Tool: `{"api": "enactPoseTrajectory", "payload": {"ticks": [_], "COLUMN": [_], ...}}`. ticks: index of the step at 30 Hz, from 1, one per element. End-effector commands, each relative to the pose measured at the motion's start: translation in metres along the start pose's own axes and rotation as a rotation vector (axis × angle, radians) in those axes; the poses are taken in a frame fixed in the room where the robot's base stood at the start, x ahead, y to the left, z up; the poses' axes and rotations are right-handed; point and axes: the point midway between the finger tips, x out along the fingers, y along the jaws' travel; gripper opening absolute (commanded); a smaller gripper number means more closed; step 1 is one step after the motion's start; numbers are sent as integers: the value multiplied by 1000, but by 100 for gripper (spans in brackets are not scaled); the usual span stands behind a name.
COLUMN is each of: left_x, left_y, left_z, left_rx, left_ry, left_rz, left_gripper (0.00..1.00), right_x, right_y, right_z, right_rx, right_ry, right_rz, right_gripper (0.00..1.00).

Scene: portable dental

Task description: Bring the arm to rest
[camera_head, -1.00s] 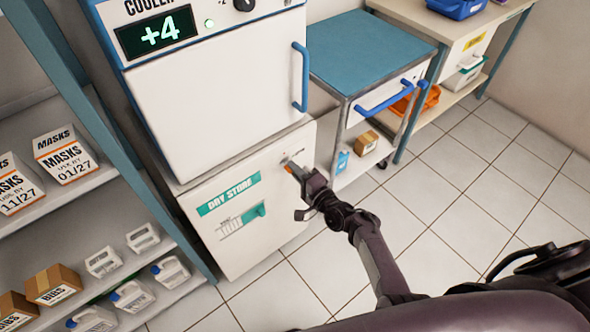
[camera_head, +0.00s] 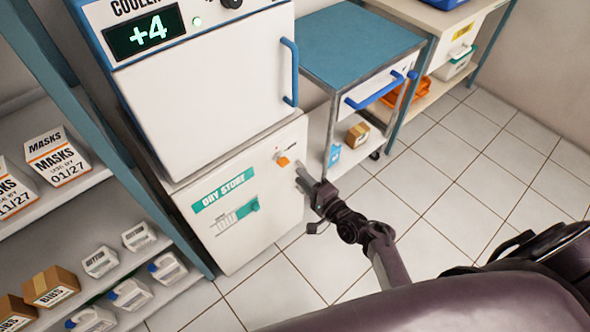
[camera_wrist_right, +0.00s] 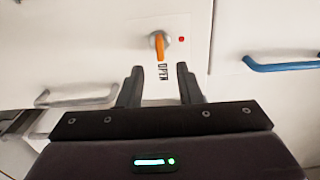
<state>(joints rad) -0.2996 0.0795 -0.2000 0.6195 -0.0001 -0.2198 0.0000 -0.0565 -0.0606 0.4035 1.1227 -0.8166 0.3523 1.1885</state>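My right gripper (camera_head: 303,175) is in front of the right edge of the white dry store cabinet (camera_head: 222,240), just right of its orange knob (camera_head: 283,161). In the right wrist view its two fingers (camera_wrist_right: 160,88) stand apart with nothing between them. The orange knob (camera_wrist_right: 159,45) is ahead of the fingertips, clear of them, above the word OPEN. A small red light shows beside it. The cabinet door looks shut. My left gripper is not in view.
The cooler (camera_head: 205,85) stands on the dry store. A blue-topped trolley (camera_head: 360,45) with a blue handle stands to the right. A shelf rack with masks boxes (camera_head: 57,160) and bottles is at left. The tiled floor (camera_head: 450,190) at right is open.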

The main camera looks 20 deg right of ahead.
Motion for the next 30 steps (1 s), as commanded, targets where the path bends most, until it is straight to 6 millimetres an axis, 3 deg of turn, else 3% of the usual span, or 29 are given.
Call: {"api": "enactPoseTrajectory", "payload": {"ticks": [20, 23, 26, 30], "left_x": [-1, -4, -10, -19], "left_y": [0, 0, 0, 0], "left_z": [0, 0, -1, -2], "left_rx": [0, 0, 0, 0], "left_ry": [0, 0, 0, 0], "left_rz": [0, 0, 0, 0], "left_gripper": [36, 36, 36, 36], "right_x": [-8, -14, -34, -90], "right_y": [4, 28, 76, 158], "right_z": [2, 12, 32, 67], "right_rx": [-10, -66, -192, -434], "right_ry": [-2, -14, -51, -176], "right_rz": [14, 90, 247, 524], "right_gripper": [32, 32, 32, 32]}}
